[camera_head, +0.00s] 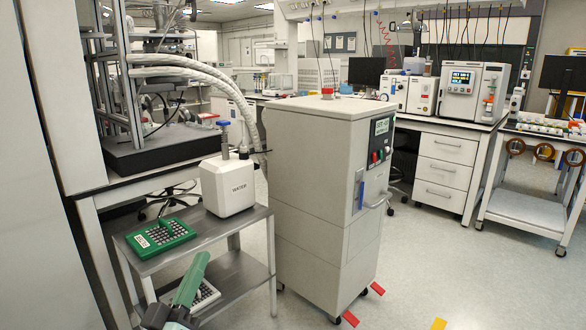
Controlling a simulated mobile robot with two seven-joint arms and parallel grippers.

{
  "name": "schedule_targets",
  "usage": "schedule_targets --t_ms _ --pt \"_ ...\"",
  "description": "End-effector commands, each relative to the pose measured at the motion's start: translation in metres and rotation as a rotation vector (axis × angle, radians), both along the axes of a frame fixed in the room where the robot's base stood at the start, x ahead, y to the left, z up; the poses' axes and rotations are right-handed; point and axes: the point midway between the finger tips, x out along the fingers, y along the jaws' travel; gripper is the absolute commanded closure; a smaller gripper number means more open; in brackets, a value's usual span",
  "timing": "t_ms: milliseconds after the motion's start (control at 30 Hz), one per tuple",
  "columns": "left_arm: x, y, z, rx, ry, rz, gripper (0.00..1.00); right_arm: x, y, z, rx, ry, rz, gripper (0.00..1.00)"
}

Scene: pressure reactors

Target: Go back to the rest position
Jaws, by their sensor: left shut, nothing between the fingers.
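My left gripper (188,284) shows at the bottom left of the head view, green and dark grey. It is shut and empty. It shows in front of the small grey cart (245,225) and overlaps part of the cart's lower shelf. A green rack (160,238) with rows of holes lies on the cart's top. A second rack (205,296) on the lower shelf is partly hidden by my gripper. My right gripper is not in view.
A large grey cabinet (318,190) on castors stands right of the cart, with hoses behind it. A frame (125,100) on a dark base stands at the left. Benches with instruments (472,88) line the back. Floor (455,265) is open at the right front.

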Motion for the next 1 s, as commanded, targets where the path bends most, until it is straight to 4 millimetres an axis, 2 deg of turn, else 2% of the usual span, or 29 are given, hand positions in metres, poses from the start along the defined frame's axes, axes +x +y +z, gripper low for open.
schedule_targets --t_ms 33,100,167,200,300,400,467,600,633,667,700,800,1000 --pt "-0.006 -0.007 -0.043 0.064 0.103 -0.003 1.0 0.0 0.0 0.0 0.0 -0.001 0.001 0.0" --pt "-0.018 -0.016 -0.095 0.154 0.228 -0.011 1.0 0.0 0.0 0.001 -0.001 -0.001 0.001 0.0" --pt "-0.033 -0.022 -0.138 0.23 0.333 -0.023 1.0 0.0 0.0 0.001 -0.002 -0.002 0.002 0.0" --pt "-0.046 -0.025 -0.166 0.279 0.403 -0.033 1.0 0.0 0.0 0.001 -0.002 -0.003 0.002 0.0" --pt "-0.083 -0.032 -0.231 0.399 0.567 -0.068 1.0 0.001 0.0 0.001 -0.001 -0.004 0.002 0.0" --pt "-0.126 -0.036 -0.286 0.511 0.715 -0.11 1.0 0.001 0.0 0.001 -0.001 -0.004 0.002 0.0" --pt "-0.154 -0.037 -0.313 0.572 0.795 -0.138 1.0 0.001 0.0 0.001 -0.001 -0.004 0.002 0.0" --pt "-0.221 -0.038 -0.366 0.703 0.968 -0.211 1.0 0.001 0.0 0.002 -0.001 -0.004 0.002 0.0" --pt "-0.227 -0.037 -0.361 0.717 0.981 -0.216 1.0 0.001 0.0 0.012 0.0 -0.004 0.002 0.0" --pt "-0.222 -0.035 -0.343 0.712 0.97 -0.205 1.0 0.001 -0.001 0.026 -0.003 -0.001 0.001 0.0" --pt "-0.221 -0.034 -0.334 0.708 0.969 -0.199 1.0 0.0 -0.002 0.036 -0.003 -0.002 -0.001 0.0" --pt "-0.223 -0.029 -0.315 0.705 0.974 -0.187 1.0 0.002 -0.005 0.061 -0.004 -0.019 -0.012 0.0" --pt "-0.227 -0.019 -0.273 0.7 0.981 -0.162 1.0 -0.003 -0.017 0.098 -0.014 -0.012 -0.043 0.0"
